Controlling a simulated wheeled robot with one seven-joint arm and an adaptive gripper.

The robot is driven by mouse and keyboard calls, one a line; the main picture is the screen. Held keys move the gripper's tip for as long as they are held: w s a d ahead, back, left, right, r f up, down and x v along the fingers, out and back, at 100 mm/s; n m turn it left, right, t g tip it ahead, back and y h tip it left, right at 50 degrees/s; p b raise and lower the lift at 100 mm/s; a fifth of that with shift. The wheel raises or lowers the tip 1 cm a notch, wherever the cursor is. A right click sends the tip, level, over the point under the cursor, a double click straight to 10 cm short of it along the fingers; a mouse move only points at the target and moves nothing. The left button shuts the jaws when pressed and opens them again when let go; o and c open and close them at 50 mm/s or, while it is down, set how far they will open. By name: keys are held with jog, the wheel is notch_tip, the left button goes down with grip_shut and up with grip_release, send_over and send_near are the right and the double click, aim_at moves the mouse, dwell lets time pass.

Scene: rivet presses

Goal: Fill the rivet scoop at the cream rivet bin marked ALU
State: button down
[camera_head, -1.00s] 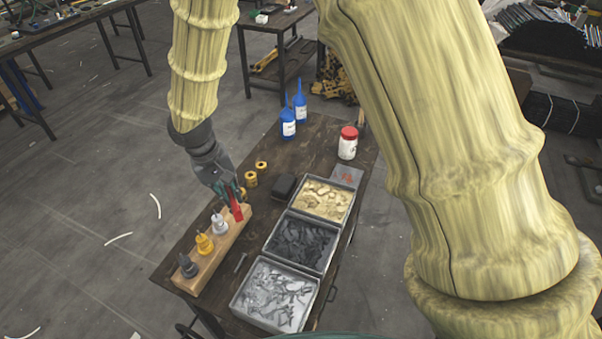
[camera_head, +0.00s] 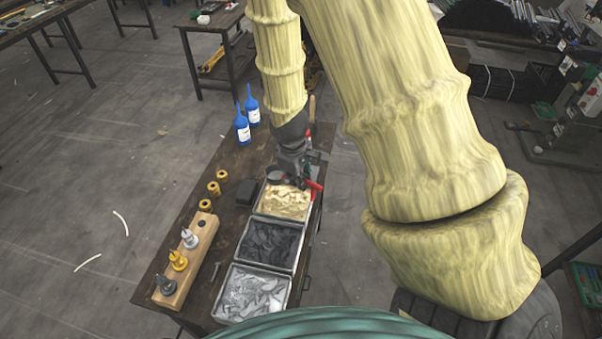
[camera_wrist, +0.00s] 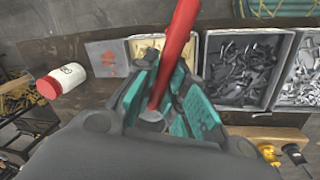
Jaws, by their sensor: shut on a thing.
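My gripper (camera_head: 296,178) is shut on a red-handled tool, taken as the rivet scoop (camera_head: 313,185), just above or at the cream rivet bin (camera_head: 283,204) at the far end of the bin row. The red handle (camera_wrist: 178,45) stands up between the teal fingers (camera_wrist: 168,105) in the wrist view. A dark round part beside the gripper may be the scoop's bowl; I cannot tell whether it touches the rivets. The cream bin (camera_wrist: 134,46) is partly hidden behind the gripper. I cannot read an ALU mark.
Dark (camera_head: 268,243) and silver (camera_head: 252,292) rivet bins adjoin it. A wooden rack (camera_head: 190,262) with silver, yellow and dark pieces stands left. Blue bottles (camera_head: 242,128) stand at the table's far left. A red-capped white jar (camera_wrist: 62,80) shows in the wrist view.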

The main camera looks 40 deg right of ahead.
jog(key=shift+s+d, duration=0.1)
jog(key=shift+d, duration=0.05)
jog(key=shift+w+a+f+g+h+p, duration=0.15)
jog(key=shift+w+f+g+h+p, duration=0.15)
jog(key=shift+w+g, duration=0.2)
jog(key=shift+w+a+f+g+h+p, duration=0.1)
jog(key=shift+w+a+f+g+p, duration=0.1)
jog(key=shift+w+g+p, duration=0.3)
jog(key=shift+w+a+f+g+h, duration=0.2)
jog(key=shift+w+f+g+h, duration=0.35)
jog(key=shift+g, duration=0.75)
jog(key=shift+s+f+t+y+b, duration=0.65)
jog(key=shift+f+t+b, duration=0.25)
jog(key=shift+f+b, duration=2.2)
jog(key=shift+s+d+r+t+y+p, duration=0.15)
jog(key=shift+s+r+t+p, duration=0.4)
jog(key=shift+r, duration=0.7)
jog(key=shift+s+d+r+t+y+p, duration=0.15)
jog(key=shift+r+t+p, duration=0.25)
jog(key=shift+r+p, duration=0.7)
jog(key=shift+s+d+r+t+y+p, duration=0.15)
jog(key=shift+r+t+p, duration=0.35)
jog(key=shift+r, duration=0.9)
